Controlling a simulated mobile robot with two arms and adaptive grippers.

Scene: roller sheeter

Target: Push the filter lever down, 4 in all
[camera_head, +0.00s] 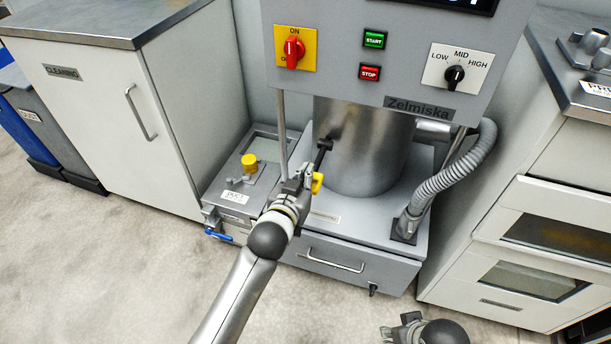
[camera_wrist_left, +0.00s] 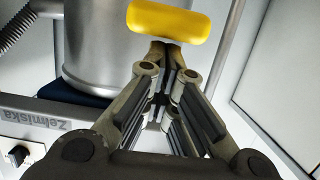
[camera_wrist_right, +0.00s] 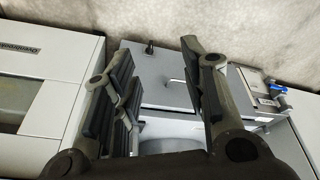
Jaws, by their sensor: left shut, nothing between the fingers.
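The filter lever has a dark rod (camera_head: 321,155) at the front of the steel cylinder and what looks like its yellow handle (camera_head: 317,183). The rod slopes down toward my left gripper (camera_head: 299,181). In the left wrist view the yellow handle (camera_wrist_left: 168,22) lies across the picture just beyond the tips of my left gripper (camera_wrist_left: 168,50), which is shut and empty. I cannot tell whether the fingertips touch the handle. My right gripper (camera_head: 400,330) is low at the bottom edge of the head view. In the right wrist view my right gripper (camera_wrist_right: 150,48) is open and empty.
The steel cylinder (camera_head: 365,150) stands on a grey base under the Zelmiska control panel (camera_head: 370,85). A ribbed hose (camera_head: 455,175) curves at its right. The dust box (camera_head: 238,195) with a yellow knob is at its left. Cabinets stand on both sides; the floor in front is clear.

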